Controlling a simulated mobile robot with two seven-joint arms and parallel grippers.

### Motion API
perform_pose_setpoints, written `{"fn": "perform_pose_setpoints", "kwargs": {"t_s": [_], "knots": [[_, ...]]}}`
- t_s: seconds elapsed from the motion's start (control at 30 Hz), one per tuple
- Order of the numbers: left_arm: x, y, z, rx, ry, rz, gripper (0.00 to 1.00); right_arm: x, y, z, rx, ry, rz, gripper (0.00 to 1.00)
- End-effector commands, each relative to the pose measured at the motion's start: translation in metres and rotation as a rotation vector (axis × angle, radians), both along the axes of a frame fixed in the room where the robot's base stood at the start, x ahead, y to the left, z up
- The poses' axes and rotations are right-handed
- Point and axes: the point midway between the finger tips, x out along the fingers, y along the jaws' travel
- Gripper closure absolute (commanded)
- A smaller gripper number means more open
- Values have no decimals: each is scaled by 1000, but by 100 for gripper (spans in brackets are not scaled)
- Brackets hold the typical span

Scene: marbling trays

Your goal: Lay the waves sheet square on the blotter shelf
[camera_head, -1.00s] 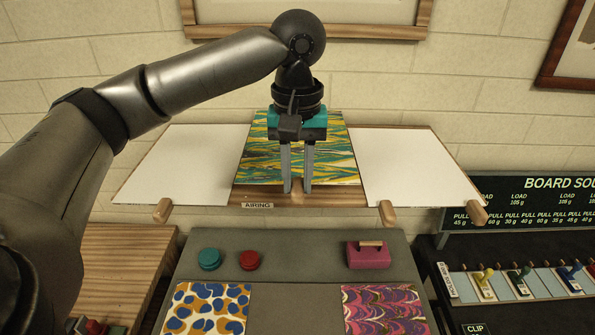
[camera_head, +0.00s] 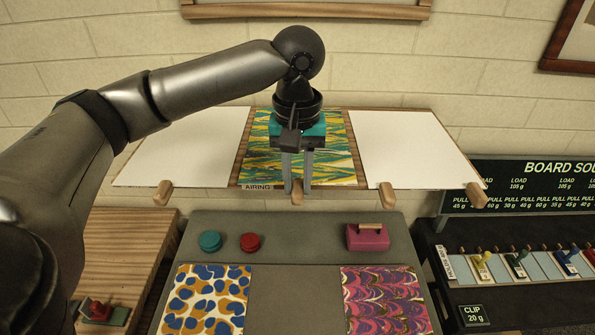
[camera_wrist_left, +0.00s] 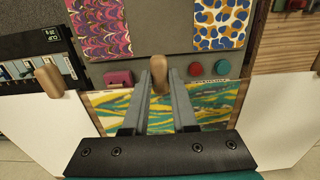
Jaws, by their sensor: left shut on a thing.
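The waves sheet (camera_head: 259,160), with yellow, green and teal streaks, is over the middle of the blotter shelf (camera_head: 358,150). It looks roughly square to it, with bare wood at both sides; I cannot tell whether it lies fully flat. My left gripper (camera_head: 297,188) is above the sheet's front edge, pointing down and shut on it, with a wooden peg between the fingertips. The gripper hides part of the sheet's middle. In the left wrist view, the peg (camera_wrist_left: 159,76) sits between the fingertips and the sheet (camera_wrist_left: 205,104) shows behind the fingers. My right gripper is not in view.
White blotters (camera_head: 190,150) and (camera_head: 410,150) flank the sheet. Below stands a grey bench with a teal pot (camera_head: 210,241), a red pot (camera_head: 250,242), a magenta block (camera_head: 367,237) and two patterned sheets. A black board rack (camera_head: 500,262) is at right.

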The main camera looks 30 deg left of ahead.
Motion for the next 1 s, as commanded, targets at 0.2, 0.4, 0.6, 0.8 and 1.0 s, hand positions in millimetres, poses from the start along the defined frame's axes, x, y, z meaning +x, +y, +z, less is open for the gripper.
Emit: {"fn": "perform_pose_setpoints", "kwargs": {"t_s": [0.2, 0.4, 0.6, 0.8, 1.0], "knots": [[0, 0, -3, -1, -1, 0, 100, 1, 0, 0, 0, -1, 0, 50], [0, 0, -3, -1, -1, 0, 100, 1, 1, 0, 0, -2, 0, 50], [0, 0, -3, -1, -1, 0, 54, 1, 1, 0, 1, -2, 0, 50], [0, 0, -3, 0, 0, 0, 39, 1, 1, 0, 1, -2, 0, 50], [0, 0, -3, 0, 0, 0, 29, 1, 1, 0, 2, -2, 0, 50]]}}
